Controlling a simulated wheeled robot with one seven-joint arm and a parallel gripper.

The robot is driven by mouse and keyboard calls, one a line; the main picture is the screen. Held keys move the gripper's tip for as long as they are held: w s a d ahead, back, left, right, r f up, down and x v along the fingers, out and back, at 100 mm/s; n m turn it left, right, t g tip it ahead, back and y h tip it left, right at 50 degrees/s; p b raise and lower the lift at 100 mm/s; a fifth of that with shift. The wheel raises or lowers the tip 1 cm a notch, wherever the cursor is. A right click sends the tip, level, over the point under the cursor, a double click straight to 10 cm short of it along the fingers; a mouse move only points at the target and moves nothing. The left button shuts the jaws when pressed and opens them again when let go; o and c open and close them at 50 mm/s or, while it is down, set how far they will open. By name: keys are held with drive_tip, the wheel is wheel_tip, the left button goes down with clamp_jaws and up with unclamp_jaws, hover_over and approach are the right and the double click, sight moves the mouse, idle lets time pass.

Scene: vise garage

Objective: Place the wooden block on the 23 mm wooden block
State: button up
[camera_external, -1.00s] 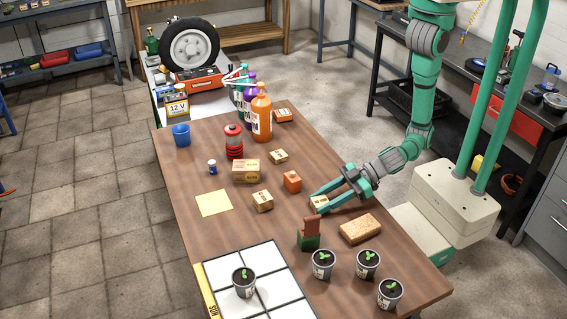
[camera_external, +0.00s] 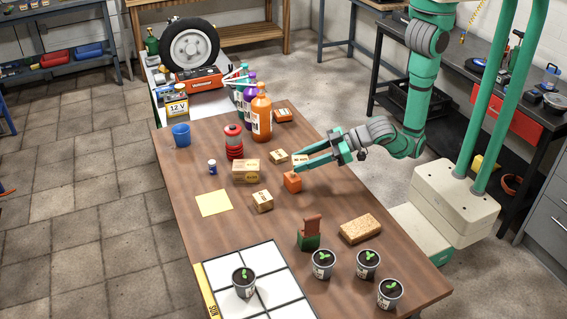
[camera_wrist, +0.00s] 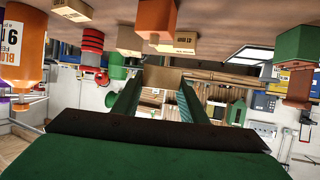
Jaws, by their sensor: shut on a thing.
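My gripper (camera_external: 302,163) is shut on a small wooden block (camera_external: 300,158), held above the right side of the brown table and partly hidden by a finger. In the wrist view, the held block (camera_wrist: 162,79) shows between the two green fingers. Three other wooden blocks stand on the table: a larger one (camera_external: 246,172), a small one in front of it (camera_external: 262,202) and a flat one behind (camera_external: 278,156). I cannot read which is the 23 mm one. An orange block (camera_external: 292,182) stands just below my gripper in the outside view.
Bottles (camera_external: 261,118) and a red jar (camera_external: 234,142) stand toward the back. A yellow sheet (camera_external: 214,203) lies at the left. A sponge (camera_external: 360,229), a green-and-brown item (camera_external: 310,234) and potted seedlings (camera_external: 323,263) are in front. The table's left edge is mostly clear.

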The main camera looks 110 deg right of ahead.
sight(281, 154)
drive_tip(key=d+m+g+h, duration=0.3)
drive_tip(key=d+m+h, duration=0.2)
drive_tip(key=d, duration=1.3)
drive_tip(key=shift+s+f, duration=0.2)
drive_tip(key=shift+f, duration=3.6)
drive_tip(key=o, duration=1)
drive_tip(key=shift+f, duration=0.15)
drive_tip(key=shift+s+a+r, duration=0.15)
drive_tip(key=shift+r, duration=0.1)
drive_tip(key=v, duration=1.1)
drive_tip(key=shift+s+a, duration=0.1)
drive_tip(key=shift+a, duration=0.15)
